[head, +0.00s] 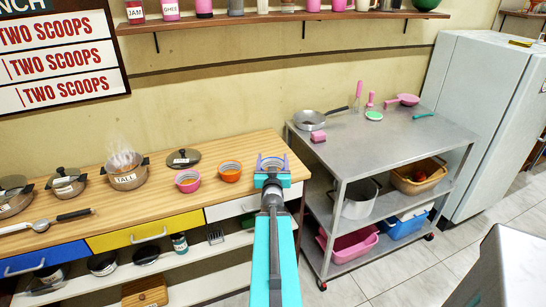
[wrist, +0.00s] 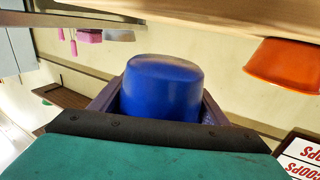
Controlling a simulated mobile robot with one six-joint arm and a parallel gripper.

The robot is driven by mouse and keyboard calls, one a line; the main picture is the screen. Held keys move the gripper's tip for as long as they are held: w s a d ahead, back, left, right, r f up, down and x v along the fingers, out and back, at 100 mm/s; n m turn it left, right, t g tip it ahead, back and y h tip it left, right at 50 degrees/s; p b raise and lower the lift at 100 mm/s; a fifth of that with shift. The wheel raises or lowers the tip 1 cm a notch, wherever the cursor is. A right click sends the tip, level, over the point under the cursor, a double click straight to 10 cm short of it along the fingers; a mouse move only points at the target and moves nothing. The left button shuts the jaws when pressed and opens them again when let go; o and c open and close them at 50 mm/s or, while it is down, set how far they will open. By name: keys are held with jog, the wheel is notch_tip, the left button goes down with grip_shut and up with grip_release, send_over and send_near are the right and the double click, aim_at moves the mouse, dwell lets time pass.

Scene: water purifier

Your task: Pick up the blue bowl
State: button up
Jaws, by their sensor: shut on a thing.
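The blue bowl (wrist: 165,90) fills the middle of the wrist view, between the two dark fingers of my gripper. The fingers are shut on its sides. In the head view my gripper (head: 272,161) is over the right end of the wooden counter, and it mostly hides the blue bowl there.
An orange bowl (head: 230,171) and a pink bowl (head: 188,180) stand to the left on the wooden counter (head: 230,150). Pots and a lid (head: 183,159) are farther left. A metal cart (head: 400,140) with a pan stands right, beside a fridge (head: 490,110).

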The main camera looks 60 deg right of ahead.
jog(key=shift+r+p+v, duration=0.15)
jog(key=shift+p+v, duration=0.55)
jog(key=shift+p, duration=1.55)
jog(key=shift+r+p+v, duration=0.15)
jog(key=shift+p+v, duration=0.55)
jog(key=shift+p, duration=1.55)
jog(key=shift+s+a+p, duration=0.6)
jog(key=shift+s+p, duration=0.15)
jog(key=shift+p, duration=0.65)
jog(key=shift+s+a+p, duration=0.2)
jog(key=shift+a+p, duration=0.1)
jog(key=shift+p, duration=0.1)
